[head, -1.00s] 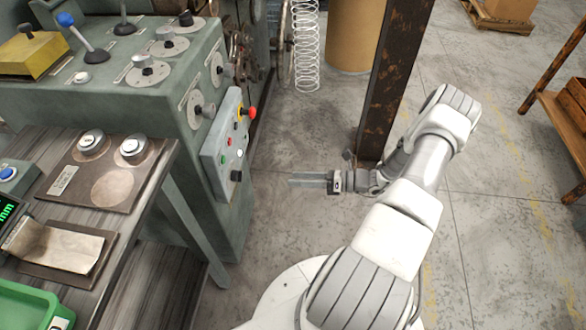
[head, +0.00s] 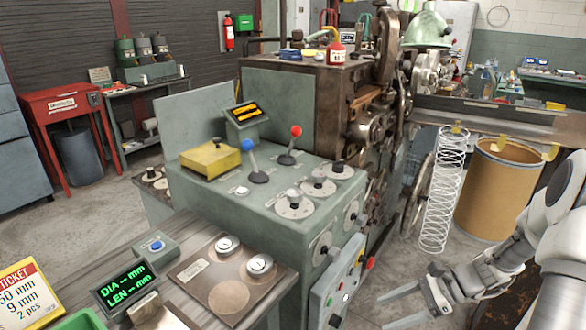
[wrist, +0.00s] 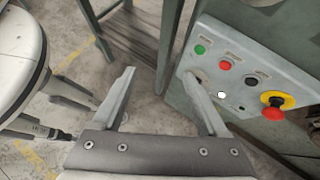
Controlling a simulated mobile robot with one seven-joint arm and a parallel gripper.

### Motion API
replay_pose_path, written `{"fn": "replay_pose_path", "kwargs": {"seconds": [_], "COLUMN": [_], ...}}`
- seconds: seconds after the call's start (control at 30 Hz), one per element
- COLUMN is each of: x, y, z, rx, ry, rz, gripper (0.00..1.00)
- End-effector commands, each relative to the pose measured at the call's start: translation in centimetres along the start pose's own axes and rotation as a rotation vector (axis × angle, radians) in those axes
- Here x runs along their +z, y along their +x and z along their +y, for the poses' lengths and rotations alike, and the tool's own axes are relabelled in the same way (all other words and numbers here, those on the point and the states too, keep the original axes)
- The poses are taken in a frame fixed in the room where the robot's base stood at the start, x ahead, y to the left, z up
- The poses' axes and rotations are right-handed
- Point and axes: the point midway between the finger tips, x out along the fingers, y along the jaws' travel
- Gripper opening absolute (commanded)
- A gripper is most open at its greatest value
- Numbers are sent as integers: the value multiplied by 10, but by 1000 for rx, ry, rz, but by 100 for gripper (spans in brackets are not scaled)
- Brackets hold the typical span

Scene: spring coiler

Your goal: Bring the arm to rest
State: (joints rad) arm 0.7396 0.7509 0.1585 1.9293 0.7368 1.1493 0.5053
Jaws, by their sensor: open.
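My gripper (head: 402,306) is at the lower right of the head view, low over the floor and to the right of the machine's button panel (head: 338,288). In the wrist view my gripper (wrist: 165,98) shows two fingers spread wide with nothing between them. The button panel (wrist: 245,85) is close beyond the right finger there, with green, red and black buttons and a red emergency stop. I cannot tell whether that finger touches the panel. My arm (head: 505,260) is bent at the right edge of the head view.
The green coiling machine (head: 290,215) fills the middle. A wire spring (head: 443,190) hangs beside a brown drum (head: 497,190). A bench with a display (head: 127,288) and a gauge plate (head: 225,290) stands at lower left. Bare floor (head: 70,235) lies at left.

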Motion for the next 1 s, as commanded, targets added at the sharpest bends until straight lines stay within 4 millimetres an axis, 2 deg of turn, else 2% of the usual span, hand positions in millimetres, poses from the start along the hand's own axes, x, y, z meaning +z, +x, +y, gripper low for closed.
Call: {"fn": "replay_pose_path", "kwargs": {"seconds": [0.03, 0.4, 0.7, 1.0], "x": [20, 121, 192, 251], "y": [-7, -41, -70, -100], "z": [3, 36, 71, 111], "rx": [25, 195, 308, 387], "ry": [-69, -552, -949, -1332], "rz": [47, 359, 589, 805], "gripper": [76, 76, 76, 76]}}
